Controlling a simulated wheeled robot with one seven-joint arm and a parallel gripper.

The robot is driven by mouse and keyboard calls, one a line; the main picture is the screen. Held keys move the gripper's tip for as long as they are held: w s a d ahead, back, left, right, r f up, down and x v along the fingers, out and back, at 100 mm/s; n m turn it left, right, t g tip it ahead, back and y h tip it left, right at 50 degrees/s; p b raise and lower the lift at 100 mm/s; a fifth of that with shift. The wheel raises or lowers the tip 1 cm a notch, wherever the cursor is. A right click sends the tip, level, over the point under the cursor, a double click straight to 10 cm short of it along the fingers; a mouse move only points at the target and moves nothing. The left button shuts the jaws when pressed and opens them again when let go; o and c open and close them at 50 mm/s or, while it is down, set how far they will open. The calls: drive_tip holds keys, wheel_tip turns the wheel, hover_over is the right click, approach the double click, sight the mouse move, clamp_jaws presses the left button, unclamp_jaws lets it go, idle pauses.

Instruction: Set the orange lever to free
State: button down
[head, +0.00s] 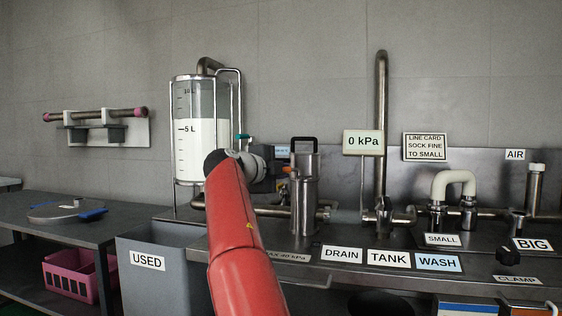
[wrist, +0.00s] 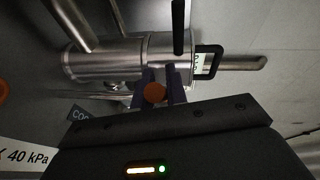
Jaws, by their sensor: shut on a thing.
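The orange lever (head: 289,170) sticks out to the left of the steel cylinder (head: 304,195) on the bench in the head view, mostly hidden by my gripper. In the wrist view its round orange end (wrist: 154,93) sits between my two dark fingers, against the cylinder's side. My gripper (wrist: 157,88) is shut on the lever. In the head view my gripper (head: 283,169) is left of the cylinder, partly behind my red arm. Signs for the lever's positions are not readable; one dark label (wrist: 82,116) is partly covered.
A glass tank (head: 194,165) with white liquid stands behind my arm, with a teal handle (head: 242,136) beside it. A gauge sign (head: 363,142) reads 0 kPa. A tall steel pipe (head: 381,120) rises right of the cylinder. A grey USED bin (head: 150,285) stands lower left.

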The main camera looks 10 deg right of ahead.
drive_tip(key=shift+w+r+m+g+h+p, duration=0.1)
drive_tip(key=shift+w+m+g+h+p, duration=0.25)
drive_tip(key=shift+m+g+h+p, duration=0.6)
drive_tip(key=shift+d+p, duration=0.1)
drive_tip(key=shift+p, duration=0.25)
drive_tip(key=c, duration=1.4)
unclamp_jaws()
drive_tip(key=f+b+v, duration=0.1)
drive_tip(key=v, duration=0.6)
drive_tip(key=shift+s+a+r+b, duration=0.15)
drive_tip(key=shift+a+r+b, duration=0.15)
drive_tip(key=shift+r, duration=0.2)
